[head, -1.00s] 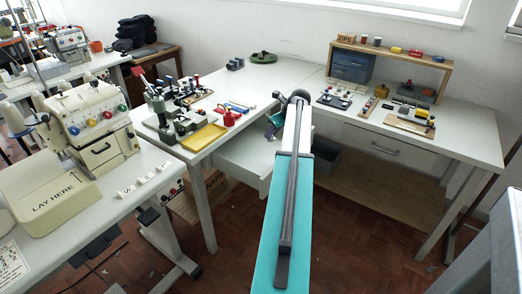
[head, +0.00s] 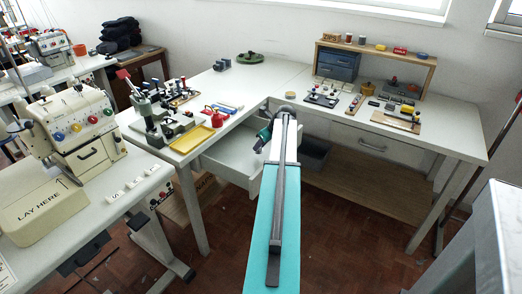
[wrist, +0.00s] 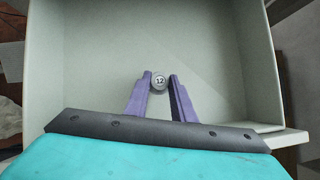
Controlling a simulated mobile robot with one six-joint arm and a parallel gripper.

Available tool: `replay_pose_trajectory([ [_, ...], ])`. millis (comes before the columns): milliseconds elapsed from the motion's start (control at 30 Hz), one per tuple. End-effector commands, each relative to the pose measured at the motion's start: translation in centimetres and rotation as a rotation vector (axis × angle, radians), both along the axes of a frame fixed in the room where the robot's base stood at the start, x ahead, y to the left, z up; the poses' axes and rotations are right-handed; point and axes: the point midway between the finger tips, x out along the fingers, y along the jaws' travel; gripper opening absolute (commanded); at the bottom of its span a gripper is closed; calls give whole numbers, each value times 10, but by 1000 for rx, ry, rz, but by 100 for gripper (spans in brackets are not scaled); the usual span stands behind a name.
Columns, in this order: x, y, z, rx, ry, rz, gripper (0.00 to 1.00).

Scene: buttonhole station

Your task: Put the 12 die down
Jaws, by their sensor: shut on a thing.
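The 12 die is a small round piece with a pale face marked 12 (wrist: 159,80), seen in the wrist view. My gripper (wrist: 160,82) is shut on it, one purple fingertip on each side. Behind the die in the wrist view is the bare pale inside of an open drawer (wrist: 100,45). In the head view the white drawer (head: 226,168) sticks out under the table corner, and my gripper (head: 264,138) is at its right part, mostly hidden by my arm. The die cannot be made out there. The height above the drawer floor is unclear.
The L-shaped white table (head: 290,76) carries a yellow tray (head: 192,138), a red oiler (head: 217,117), a green press (head: 153,118) and a wooden shelf (head: 430,62). A dark grey bin (head: 313,153) stands below. The drawer floor looks empty where seen.

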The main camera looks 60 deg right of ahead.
Motion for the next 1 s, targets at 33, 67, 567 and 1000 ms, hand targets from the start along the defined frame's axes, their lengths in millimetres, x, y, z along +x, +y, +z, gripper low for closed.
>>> replay_pose_trajectory([
  [33,0,0,-6,1,0,-1,0],
  [67,0,0,-9,1,0,-1,0],
  [567,0,-1,-28,0,-1,-1,0],
  [1000,-1,-1,-31,0,0,-1,41],
])
